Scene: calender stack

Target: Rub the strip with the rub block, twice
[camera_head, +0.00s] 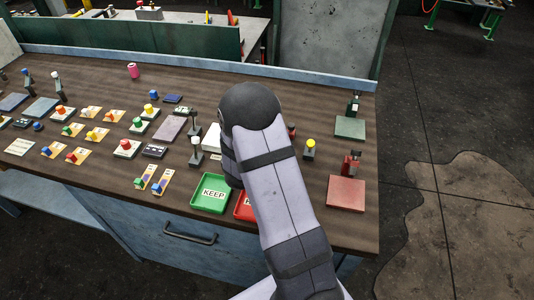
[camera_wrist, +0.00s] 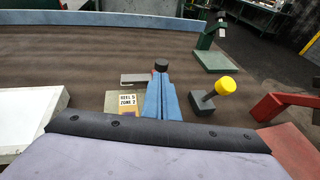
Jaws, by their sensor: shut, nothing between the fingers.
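My gripper (camera_wrist: 161,80) shows in the wrist view as blue fingers held together and empty, pointing away over the bench. A dark round-topped piece (camera_wrist: 161,65) shows right at the fingertips; I cannot tell if they touch. Just left of the fingers are a pale grey bar (camera_wrist: 136,80) and a card (camera_wrist: 127,100) reading "REEL 5 ZONE 2", partly covered by my gripper. To the right stands a dark block with a yellow knob (camera_wrist: 226,88), also in the head view (camera_head: 311,143). I cannot tell surely which pieces are the strip and the rub block. My arm hides the fingers in the head view.
A green KEEP tray (camera_head: 222,192) and a partly hidden red tray (camera_head: 242,209) lie near the front edge. Green (camera_head: 349,127) and red (camera_head: 346,194) stands are at the right end. Several knobbed blocks and cards crowd the left. A white block (camera_wrist: 28,115) is left of my gripper.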

